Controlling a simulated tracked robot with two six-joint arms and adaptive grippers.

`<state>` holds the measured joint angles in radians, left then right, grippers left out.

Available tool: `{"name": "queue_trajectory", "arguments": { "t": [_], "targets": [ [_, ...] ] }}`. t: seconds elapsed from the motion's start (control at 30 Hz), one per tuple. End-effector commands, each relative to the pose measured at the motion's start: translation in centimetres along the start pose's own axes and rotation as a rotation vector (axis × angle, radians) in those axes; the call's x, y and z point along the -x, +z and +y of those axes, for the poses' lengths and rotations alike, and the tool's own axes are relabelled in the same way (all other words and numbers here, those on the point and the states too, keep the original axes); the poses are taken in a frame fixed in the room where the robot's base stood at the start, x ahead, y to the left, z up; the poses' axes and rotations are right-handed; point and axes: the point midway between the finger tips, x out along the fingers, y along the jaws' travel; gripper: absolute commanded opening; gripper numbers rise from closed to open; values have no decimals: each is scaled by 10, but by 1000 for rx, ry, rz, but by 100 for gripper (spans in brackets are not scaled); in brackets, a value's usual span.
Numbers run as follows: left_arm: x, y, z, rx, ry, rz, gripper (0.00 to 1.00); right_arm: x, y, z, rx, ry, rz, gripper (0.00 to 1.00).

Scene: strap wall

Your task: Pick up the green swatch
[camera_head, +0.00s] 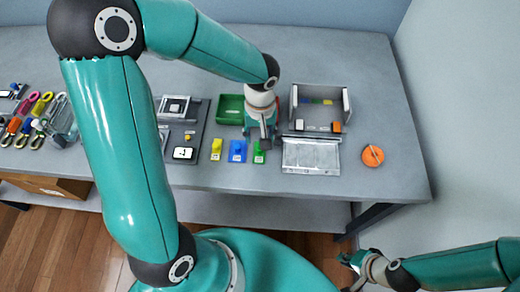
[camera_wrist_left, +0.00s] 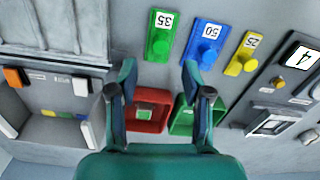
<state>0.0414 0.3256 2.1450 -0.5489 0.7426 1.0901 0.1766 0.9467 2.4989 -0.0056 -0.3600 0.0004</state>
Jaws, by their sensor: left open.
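A small green piece (camera_wrist_left: 65,115) that looks like a swatch is in the open grey box (camera_wrist_left: 15,118), between a yellow and a blue piece. A flat greenish-edged piece (camera_wrist_left: 145,112) lies in the red tray (camera_wrist_left: 140,126); I cannot tell whether it is a swatch. My left gripper (camera_wrist_left: 160,82) is open and empty in the wrist view, its fingertips above the bench by the red and green trays. In the head view the left gripper (camera_head: 262,138) hides the red tray. My right gripper (camera_head: 352,268) is low, beyond the bench's front edge; its jaw opening is unclear.
A green tray (camera_head: 229,109) stands left of the left gripper. Yellow (camera_head: 216,150), blue (camera_head: 237,151) and green (camera_head: 259,153) numbered blocks line the front. A grey ribbed panel (camera_head: 311,155) lies before the box. An orange disc (camera_head: 372,156) is at right, with clear bench around it.

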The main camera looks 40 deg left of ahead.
Motion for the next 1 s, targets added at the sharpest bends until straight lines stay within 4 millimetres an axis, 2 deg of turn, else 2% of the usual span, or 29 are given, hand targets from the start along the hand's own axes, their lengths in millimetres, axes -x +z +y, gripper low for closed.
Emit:
{"name": "queue_trajectory", "arguments": {
  "t": [0.23, 0.4, 0.67, 0.97, 1.0],
  "targets": [
    [-28, 11, -1, -2, -5, -6, 49, 9, 0, -3, 0, 0, 0, 8],
    [-48, 10, 0, 1, -3, -4, 49, 9, 0, -3, 0, 0, 0, 8],
    [-51, 9, 0, 1, 0, -1, 49, 9, 0, -3, 0, 0, 0, 8],
    [-51, 9, 0, 1, -1, -2, 1, 9, 0, -3, 0, 0, 0, 8],
    [-51, 10, 0, 1, -1, -2, 0, 9, 0, -3, 0, 0, 0, 8]
  ]
}}
